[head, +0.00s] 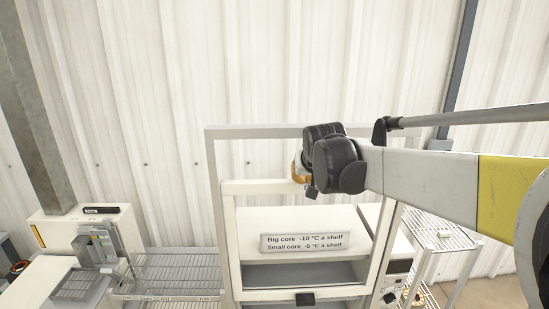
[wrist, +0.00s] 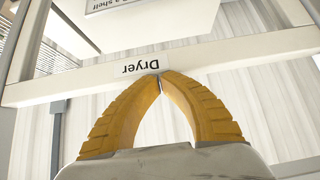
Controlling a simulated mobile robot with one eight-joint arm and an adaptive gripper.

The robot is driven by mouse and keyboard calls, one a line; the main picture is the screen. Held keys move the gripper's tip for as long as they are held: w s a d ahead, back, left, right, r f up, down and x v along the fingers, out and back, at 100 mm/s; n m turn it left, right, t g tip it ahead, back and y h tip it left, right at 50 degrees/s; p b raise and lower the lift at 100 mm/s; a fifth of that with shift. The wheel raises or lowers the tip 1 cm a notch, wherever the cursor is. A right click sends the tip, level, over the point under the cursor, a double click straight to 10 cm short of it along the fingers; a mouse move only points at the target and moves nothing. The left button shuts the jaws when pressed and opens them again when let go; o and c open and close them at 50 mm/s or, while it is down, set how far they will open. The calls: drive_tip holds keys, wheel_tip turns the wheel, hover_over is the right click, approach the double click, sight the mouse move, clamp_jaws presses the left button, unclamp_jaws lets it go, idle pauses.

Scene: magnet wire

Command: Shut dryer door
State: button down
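The dryer (head: 328,218) is a white cabinet with a dark interior gap below its front sign. A white door frame (head: 229,240) stands upright in front of it, with a black handle (head: 305,299) low on it. In the wrist view a white bar (wrist: 60,88) carries an upside-down "Dryer" label (wrist: 140,66). My gripper (wrist: 160,77) has yellow fingers that meet at the tips, empty, over the label's lower edge; I cannot tell whether they touch the bar. In the head view my wrist hides most of my gripper (head: 298,168), just above the frame's top bar.
A wire rack (head: 175,270) and a white machine (head: 85,235) stand to the left. A wire shelf (head: 440,232) stands to the right. A taller outer frame (head: 265,132) rises behind, before a corrugated wall.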

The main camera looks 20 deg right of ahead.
sight(300, 262)
wheel_tip(300, 262, down, 33)
drive_tip(key=b, duration=1.9)
drive_tip(key=shift+b, duration=0.3)
drive_tip(key=shift+r, duration=0.1)
